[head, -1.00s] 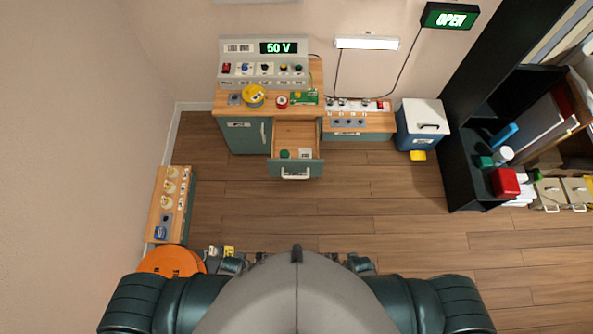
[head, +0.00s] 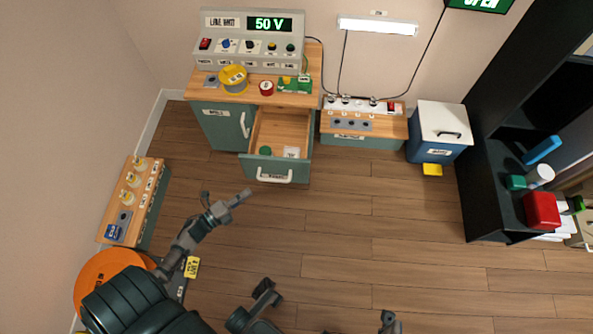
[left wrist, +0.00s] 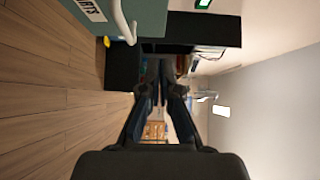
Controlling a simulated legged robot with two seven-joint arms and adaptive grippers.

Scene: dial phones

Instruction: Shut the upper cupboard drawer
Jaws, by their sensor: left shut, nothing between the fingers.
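The cupboard (head: 215,125) is teal with a wooden top and stands against the back wall. Its upper drawer (head: 285,128) is pulled out toward me, showing its wooden inside. The teal drawer front has a white handle (head: 275,177), which also shows at the top left in the left wrist view (left wrist: 124,22). A green round item (head: 265,151) and a white item (head: 291,152) lie in the drawer. My left gripper (head: 244,196) is shut and empty, in front of and left of the drawer front, apart from it.
A low bench (head: 146,205) stands at the left beside an orange disc (head: 108,272). A low wooden unit (head: 385,122) and a blue bin (head: 436,148) stand right of the cupboard. A black shelf (head: 490,190) is at the right. The middle floor is clear.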

